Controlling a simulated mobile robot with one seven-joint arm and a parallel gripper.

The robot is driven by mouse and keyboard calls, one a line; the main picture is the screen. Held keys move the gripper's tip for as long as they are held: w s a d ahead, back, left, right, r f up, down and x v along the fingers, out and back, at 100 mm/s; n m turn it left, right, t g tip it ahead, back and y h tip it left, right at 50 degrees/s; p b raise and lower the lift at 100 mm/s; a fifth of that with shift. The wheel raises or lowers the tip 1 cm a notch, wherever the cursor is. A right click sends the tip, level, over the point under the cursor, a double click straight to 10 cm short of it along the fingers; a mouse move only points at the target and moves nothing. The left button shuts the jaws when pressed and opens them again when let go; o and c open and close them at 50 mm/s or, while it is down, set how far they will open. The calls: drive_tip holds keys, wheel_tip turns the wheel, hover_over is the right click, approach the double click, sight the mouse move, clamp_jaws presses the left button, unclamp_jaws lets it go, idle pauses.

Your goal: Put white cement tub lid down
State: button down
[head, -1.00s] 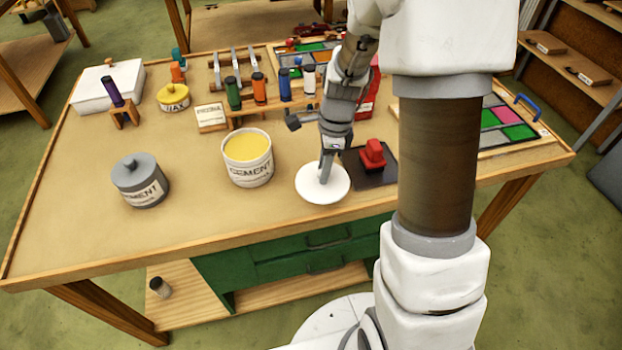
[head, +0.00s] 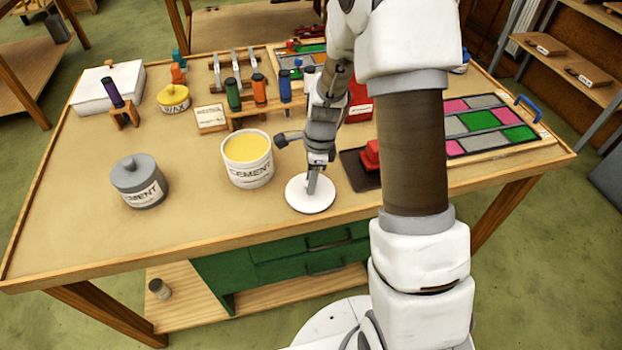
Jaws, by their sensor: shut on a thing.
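The white cement tub lid (head: 310,203) is a round white disc low over the front middle of the table, to the right of the open white cement tub (head: 248,173). The tub is labelled CEMENT and shows yellow contents. My gripper (head: 313,186) points down and is shut on the lid near its centre. The lid looks flat and level; I cannot tell if it touches the tabletop. The fingertips are small in view and partly merge with the lid's handle.
A grey cement tub (head: 139,188) with its lid on stands at the left. A red object (head: 371,156) on a dark plate (head: 352,168) stands close on the right, partly behind my arm. Colored bottles stand in a rack behind. The front left tabletop is clear.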

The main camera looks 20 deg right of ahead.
sight(316, 190)
drive_tip(key=c, duration=0.6)
unclamp_jaws()
drive_tip(key=s+r+n+t+p, duration=0.1)
drive_tip(key=s+r+n, duration=0.3)
drive_tip(key=r, duration=0.8)
drive_tip(key=s+r+n+t, duration=0.1)
drive_tip(key=s+r+n, duration=0.25)
drive_tip(key=r, duration=0.75)
drive_tip(key=s+r+n+t+h, duration=0.1)
drive_tip(key=s+r+n+t, duration=0.2)
drive_tip(key=s+n, duration=0.9)
drive_tip(key=shift+s+r+n, duration=0.35)
drive_tip(key=shift+s+r, duration=0.05)
drive_tip(key=shift+r, duration=1.15)
drive_tip(key=shift+a, duration=0.1)
